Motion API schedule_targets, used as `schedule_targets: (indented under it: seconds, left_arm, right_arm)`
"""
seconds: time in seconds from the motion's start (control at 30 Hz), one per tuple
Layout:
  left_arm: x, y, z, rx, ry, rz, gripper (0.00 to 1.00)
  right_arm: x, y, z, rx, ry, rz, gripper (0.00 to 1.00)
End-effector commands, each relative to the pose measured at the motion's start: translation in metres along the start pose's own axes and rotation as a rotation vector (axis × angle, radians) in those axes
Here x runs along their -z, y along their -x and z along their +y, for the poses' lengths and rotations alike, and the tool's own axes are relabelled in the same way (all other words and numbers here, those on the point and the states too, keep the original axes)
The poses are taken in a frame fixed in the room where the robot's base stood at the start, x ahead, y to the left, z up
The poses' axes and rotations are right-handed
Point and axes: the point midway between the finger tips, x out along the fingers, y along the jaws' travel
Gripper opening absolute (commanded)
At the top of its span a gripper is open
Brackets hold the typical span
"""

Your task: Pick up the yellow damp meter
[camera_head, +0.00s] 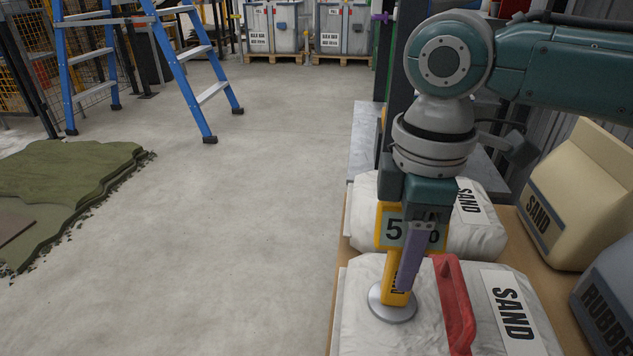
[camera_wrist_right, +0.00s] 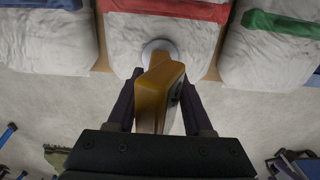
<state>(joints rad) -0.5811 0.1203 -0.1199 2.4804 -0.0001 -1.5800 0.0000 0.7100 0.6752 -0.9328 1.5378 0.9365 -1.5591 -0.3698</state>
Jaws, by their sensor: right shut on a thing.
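The yellow damp meter (camera_head: 394,282) is upright, with a grey display reading a 5 and a 0, partly hidden by a finger, and a round pale disc at its foot. My right gripper (camera_head: 411,262) comes down from above and is shut on the meter. The disc is at the white sand bag (camera_head: 363,325) with the red handle; I cannot tell whether it touches the bag. In the right wrist view the meter (camera_wrist_right: 158,92) is between the two dark fingers, its disc towards the bag. My left gripper is not in view.
Another white sand bag (camera_head: 478,222) lies behind. A tan sand bag (camera_head: 583,195) and a grey rubber bag (camera_head: 608,305) stand at the right. Green turf (camera_head: 65,170) lies on the left floor, near a blue ladder (camera_head: 180,62). The middle floor is clear.

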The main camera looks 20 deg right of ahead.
Motion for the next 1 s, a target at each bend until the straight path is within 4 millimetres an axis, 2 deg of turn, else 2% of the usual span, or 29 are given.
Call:
schedule_targets:
  seconds: [0.03, 0.33, 0.83, 1.0]
  left_arm:
    - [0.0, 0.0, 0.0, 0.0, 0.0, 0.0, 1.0]
    - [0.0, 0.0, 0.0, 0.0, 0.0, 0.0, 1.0]
    - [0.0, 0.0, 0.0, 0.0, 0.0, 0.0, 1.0]
    - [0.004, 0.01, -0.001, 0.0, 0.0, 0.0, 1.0]
  right_arm:
    - [0.0, 0.0, 0.0, -0.001, 0.0, 0.0, 0.34]
    - [0.0, 0.0, 0.001, -0.002, -0.001, 0.0, 0.0]
    - [0.0, 0.001, 0.001, -0.003, -0.001, 0.0, 0.0]
    - [0.0, 0.021, 0.001, -0.004, 0.0, 0.002, 0.0]
